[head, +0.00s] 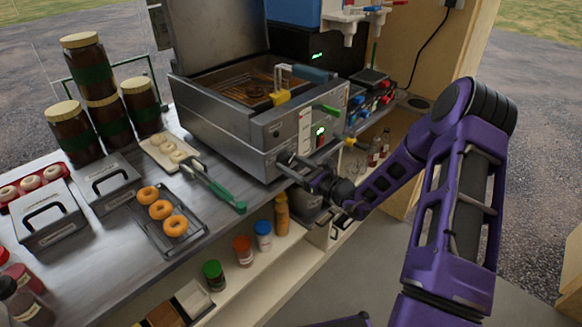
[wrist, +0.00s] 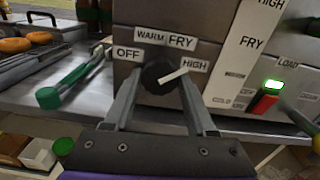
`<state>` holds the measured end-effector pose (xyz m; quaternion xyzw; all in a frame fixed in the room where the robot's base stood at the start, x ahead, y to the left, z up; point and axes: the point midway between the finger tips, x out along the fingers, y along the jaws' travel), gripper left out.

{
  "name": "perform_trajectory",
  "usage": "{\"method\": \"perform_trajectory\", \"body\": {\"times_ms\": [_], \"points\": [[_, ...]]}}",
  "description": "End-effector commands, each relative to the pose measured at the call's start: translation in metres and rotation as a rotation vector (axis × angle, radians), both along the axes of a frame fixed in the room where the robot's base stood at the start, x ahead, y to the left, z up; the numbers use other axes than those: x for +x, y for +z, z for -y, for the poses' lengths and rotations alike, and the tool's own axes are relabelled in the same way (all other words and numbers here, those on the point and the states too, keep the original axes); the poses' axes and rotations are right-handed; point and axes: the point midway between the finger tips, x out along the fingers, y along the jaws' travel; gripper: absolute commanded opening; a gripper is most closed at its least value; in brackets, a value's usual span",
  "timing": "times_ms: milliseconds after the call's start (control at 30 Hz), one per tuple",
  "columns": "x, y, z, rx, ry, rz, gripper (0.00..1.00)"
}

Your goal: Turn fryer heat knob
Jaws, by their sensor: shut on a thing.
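The steel fryer (head: 225,133) stands on the counter with its lid raised and a basket in it. Its black heat knob (wrist: 158,78) is on the front face, below the labels OFF, WARM, FRY and HIGH. The white pointer on the knob slants right and slightly up, toward HIGH (wrist: 194,65). My gripper (head: 285,160) is at the fryer's lower front. In the wrist view my gripper (wrist: 160,80) is shut on the knob, one finger on each side. In the head view the gripper hides the knob.
Green-handled tongs (head: 222,192) lie on the counter left of my gripper. A dark tray (head: 185,243) of ring doughnuts is farther left. A panel with a green light (wrist: 274,85) and a red switch (wrist: 264,104) is right of the knob. Bottles stand on the shelf below.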

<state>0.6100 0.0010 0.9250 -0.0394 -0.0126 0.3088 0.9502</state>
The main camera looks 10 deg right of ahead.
Motion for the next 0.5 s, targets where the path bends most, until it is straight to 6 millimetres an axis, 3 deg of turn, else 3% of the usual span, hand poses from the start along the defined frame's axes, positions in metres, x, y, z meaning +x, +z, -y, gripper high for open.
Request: {"method": "perform_trajectory", "body": {"times_ms": [500], "points": [[-0.0002, -0.0030, 0.0004, -0.318, -0.001, 0.231, 0.01]]}}
